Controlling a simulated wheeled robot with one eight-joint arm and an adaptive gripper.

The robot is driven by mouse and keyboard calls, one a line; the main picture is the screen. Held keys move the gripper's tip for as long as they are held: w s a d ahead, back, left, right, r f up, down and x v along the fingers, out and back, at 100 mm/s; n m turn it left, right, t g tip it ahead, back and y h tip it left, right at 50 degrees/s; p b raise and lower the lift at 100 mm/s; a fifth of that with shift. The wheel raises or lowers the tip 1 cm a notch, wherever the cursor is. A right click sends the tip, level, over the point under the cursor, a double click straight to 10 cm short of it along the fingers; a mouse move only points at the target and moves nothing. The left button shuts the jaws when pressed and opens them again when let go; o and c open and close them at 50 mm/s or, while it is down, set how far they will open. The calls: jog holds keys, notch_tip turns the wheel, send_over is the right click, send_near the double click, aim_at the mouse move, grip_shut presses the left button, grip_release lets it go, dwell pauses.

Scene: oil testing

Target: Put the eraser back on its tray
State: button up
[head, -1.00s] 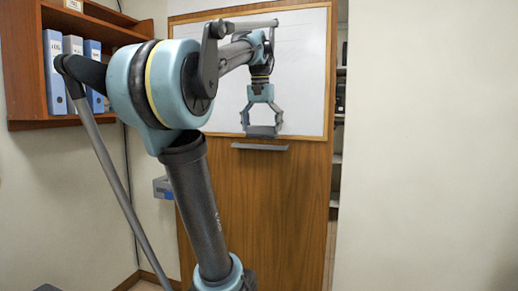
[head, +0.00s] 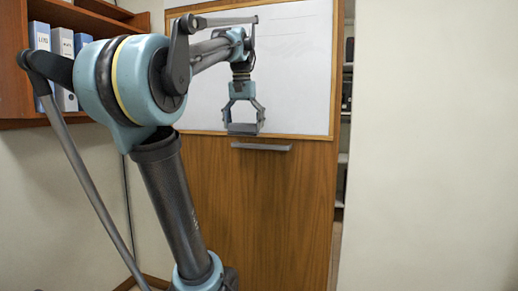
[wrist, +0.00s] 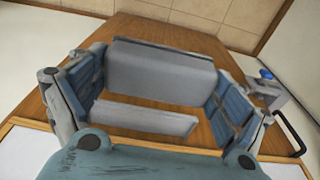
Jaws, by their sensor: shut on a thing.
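My gripper (head: 243,126) hangs pointing down in front of the lower edge of the whiteboard. Its fingers are closed on the two ends of the eraser (head: 243,129), a grey block. In the wrist view the eraser (wrist: 160,72) lies level between the blue finger pads. The tray (head: 262,147) is a narrow grey ledge on the wooden panel just below the board. It looks empty, and in the wrist view the tray (wrist: 145,118) shows nearer the board than the eraser. In the head view the eraser is above the tray and over its left half, apart from it.
The whiteboard (head: 290,70) is set in a wooden panel (head: 270,210). A shelf with binders (head: 62,45) is at the upper left. In the wrist view a black handle (wrist: 288,133) and a grey fitting with a blue knob (wrist: 265,75) are at the right.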

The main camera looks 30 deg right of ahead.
jog(key=w+d, duration=0.4)
jog(key=d, duration=0.1)
jog(key=w+d+f, duration=0.1)
jog(key=w+d, duration=0.3)
jog(key=d, duration=0.1)
jog(key=w+d+f, duration=0.1)
jog(key=w+d, duration=0.3)
jog(key=d, duration=0.1)
jog(key=shift+w+f, duration=0.1)
jog(key=shift+w, duration=0.2)
jog(key=shift+w+d+f, duration=0.15)
jog(key=shift+f, duration=2.25)
jog(key=o, duration=1.1)
jog(key=shift+c, duration=0.2)
jog(key=shift+r, duration=0.1)
notch_tip(320, 180, up, 12)
jog(key=s+a, duration=0.1)
jog(key=shift+a, duration=0.2)
